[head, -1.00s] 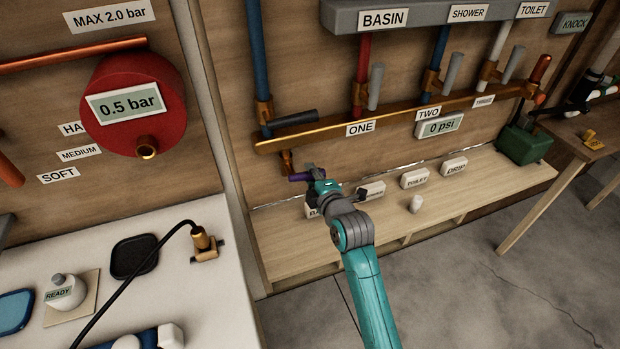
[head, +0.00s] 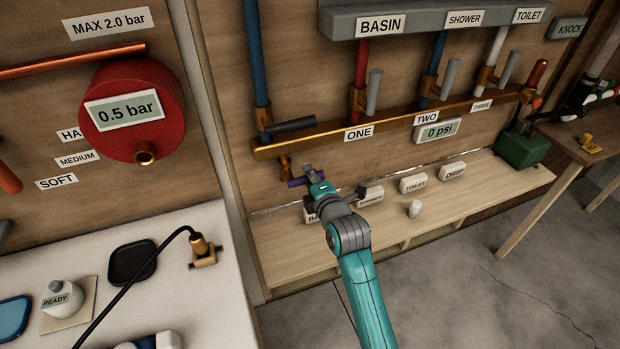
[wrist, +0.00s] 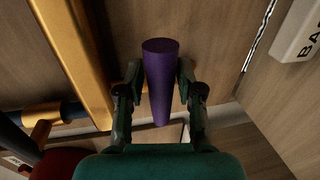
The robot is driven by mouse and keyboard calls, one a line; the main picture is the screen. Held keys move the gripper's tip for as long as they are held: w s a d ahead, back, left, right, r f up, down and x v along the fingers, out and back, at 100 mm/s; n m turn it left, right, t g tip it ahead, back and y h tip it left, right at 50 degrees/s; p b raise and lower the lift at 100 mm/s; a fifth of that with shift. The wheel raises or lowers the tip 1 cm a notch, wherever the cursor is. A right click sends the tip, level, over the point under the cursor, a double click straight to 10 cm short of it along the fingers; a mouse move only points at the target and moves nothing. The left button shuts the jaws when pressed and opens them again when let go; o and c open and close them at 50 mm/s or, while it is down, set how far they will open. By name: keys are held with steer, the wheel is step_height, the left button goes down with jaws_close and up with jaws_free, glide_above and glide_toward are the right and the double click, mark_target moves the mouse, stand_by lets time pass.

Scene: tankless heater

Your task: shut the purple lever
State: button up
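The purple lever (head: 297,183) sits below the left end of the brass manifold, next to a small brass fitting (head: 285,167). In the wrist view the purple lever (wrist: 161,80) stands between the two fingers of my gripper (wrist: 161,75). One finger is on each side, very close to it, with what look like thin gaps. In the head view my gripper (head: 316,177) is at the lever, and its fingers partly cover it. The lever's pivot is not clearly visible.
The brass manifold (head: 300,143) runs above my gripper, with a dark grey lever (head: 290,125) on its left end. Labelled blocks, including TOILET (head: 413,184) and DRIP (head: 453,172), stand on the wooden shelf (head: 290,250) beside my arm. The floor at right is clear.

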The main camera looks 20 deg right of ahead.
steer(key=shift+o, duration=0.7)
steer(key=s+r, duration=0.2)
steer(key=s, duration=0.9)
steer(key=shift+s+r, duration=0.15)
steer(key=shift+s, duration=0.25)
